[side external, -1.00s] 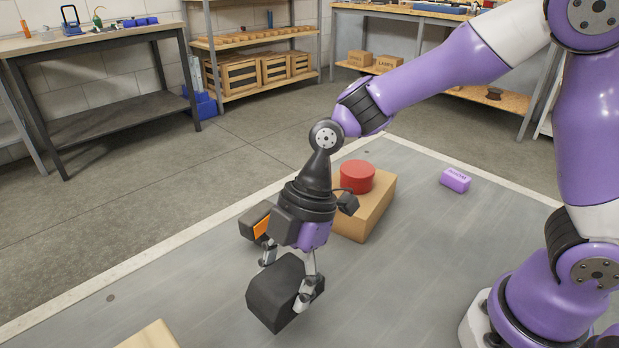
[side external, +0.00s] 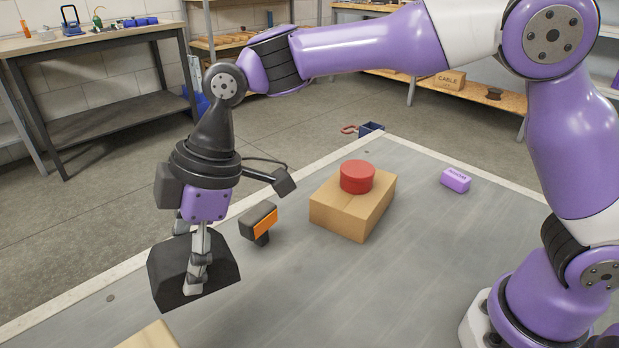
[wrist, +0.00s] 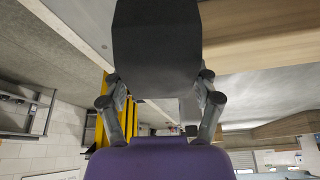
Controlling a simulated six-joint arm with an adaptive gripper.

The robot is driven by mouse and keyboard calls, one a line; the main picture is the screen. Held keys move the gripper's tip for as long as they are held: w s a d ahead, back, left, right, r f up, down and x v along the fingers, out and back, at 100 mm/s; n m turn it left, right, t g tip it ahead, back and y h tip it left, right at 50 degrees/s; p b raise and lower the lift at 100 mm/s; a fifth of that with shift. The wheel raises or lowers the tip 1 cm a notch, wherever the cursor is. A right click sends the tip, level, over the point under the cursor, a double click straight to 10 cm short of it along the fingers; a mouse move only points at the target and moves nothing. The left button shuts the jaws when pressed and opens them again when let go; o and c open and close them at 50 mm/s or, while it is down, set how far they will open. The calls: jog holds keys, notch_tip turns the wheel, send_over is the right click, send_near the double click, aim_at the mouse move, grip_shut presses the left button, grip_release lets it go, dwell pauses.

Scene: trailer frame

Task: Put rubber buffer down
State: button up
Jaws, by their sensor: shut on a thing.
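The rubber buffer (side external: 172,268) is a dark black block with sloped sides. My gripper (side external: 195,275) is shut on it, with one finger across its near face in the side external view. The buffer hangs over the left part of the grey table surface; I cannot tell whether its underside touches anything. In the wrist view the buffer (wrist: 157,45) fills the top middle, between the two fingers of my gripper (wrist: 160,88).
A wooden block (side external: 345,217) with a red cylinder (side external: 357,176) on top stands right of my gripper. An orange and black device (side external: 260,222) is closer. A purple box (side external: 455,180) lies farther right. A pale wooden piece (side external: 150,338) is at the front edge. The table middle is clear.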

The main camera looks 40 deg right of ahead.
jog(key=shift+m+t, duration=0.3)
jog(key=shift+m, duration=0.6)
jog(key=w+f, duration=0.7)
jog(key=shift+w+a+f, duration=0.15)
jog(key=shift+w, duration=0.05)
jog(key=shift+f, duration=2.2)
jog(key=o, duration=1.4)
jog(key=shift+f, duration=0.15)
